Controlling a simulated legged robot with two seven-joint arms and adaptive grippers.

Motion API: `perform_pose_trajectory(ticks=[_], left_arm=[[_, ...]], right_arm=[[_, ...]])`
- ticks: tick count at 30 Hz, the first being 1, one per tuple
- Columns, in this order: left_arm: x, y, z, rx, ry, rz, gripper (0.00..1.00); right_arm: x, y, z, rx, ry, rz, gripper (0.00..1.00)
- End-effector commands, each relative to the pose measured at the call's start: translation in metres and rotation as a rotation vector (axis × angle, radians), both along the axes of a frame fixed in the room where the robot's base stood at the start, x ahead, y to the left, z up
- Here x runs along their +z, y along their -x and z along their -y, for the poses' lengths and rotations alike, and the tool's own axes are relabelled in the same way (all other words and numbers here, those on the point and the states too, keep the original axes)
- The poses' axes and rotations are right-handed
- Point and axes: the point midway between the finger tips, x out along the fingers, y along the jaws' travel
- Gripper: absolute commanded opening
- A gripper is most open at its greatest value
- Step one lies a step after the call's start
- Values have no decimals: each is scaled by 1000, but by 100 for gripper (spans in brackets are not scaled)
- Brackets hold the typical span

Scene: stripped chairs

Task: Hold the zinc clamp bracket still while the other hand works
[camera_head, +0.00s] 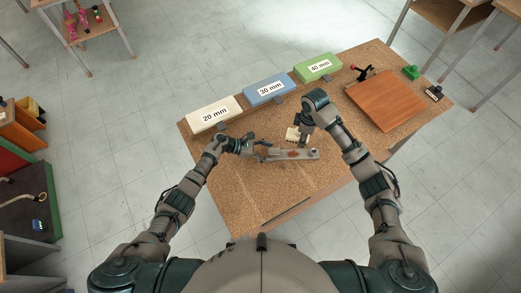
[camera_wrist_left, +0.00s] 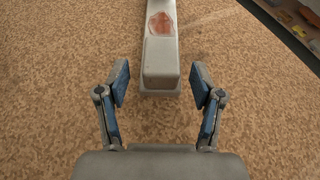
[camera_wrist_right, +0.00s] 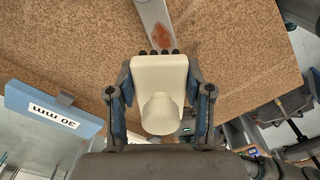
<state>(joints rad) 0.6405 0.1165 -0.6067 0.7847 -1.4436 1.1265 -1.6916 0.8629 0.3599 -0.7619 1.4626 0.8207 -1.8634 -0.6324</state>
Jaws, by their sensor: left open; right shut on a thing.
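The zinc clamp bracket (camera_head: 301,154) is a long grey bar with a reddish-brown rust patch, lying on the cork-topped bench (camera_head: 255,200). My left gripper (camera_head: 255,150) is at its left end. In the left wrist view my left gripper (camera_wrist_left: 159,82) is open, its blue-padded fingers on either side of the bracket's blunt end (camera_wrist_left: 160,65), with gaps both sides. In the right wrist view my right gripper (camera_wrist_right: 160,100) is shut on a cream knobbed tool (camera_wrist_right: 159,80) with dark tips. The tool (camera_head: 293,134) is just behind the bracket; whether it touches is unclear.
Boxes marked 20 mm (camera_head: 214,115), 30 mm (camera_head: 268,89) and 40 mm (camera_head: 318,68) line the bench's far edge. A brown board (camera_head: 386,100) lies at the right, near small green (camera_head: 411,72) and black (camera_head: 433,93) items. The front of the bench is clear.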

Motion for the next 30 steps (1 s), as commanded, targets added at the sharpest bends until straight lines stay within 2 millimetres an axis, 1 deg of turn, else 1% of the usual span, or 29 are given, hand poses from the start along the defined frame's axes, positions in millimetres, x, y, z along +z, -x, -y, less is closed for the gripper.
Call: perform_pose_trajectory(ticks=[7,8,9,11,12,14,15,16,30], left_arm=[[0,0,0,0,1,0,67],[0,0,0,0,1,0,64],[0,0,0,0,2,0,54],[0,0,-1,0,2,0,39],[0,0,-1,0,2,0,29],[0,0,-1,0,2,0,14],[0,0,-1,0,2,0,4],[0,0,-1,0,2,0,0],[-1,0,0,0,1,-1,0]], right_arm=[[0,0,-1,0,0,0,23],[0,0,-1,0,0,1,23],[0,0,-1,0,1,1,23],[0,0,-2,0,1,1,23],[0,0,-2,0,2,0,23],[0,0,-2,0,2,0,23],[0,0,-2,0,2,0,23],[0,0,-2,0,1,1,23],[0,0,-1,0,0,0,23]])
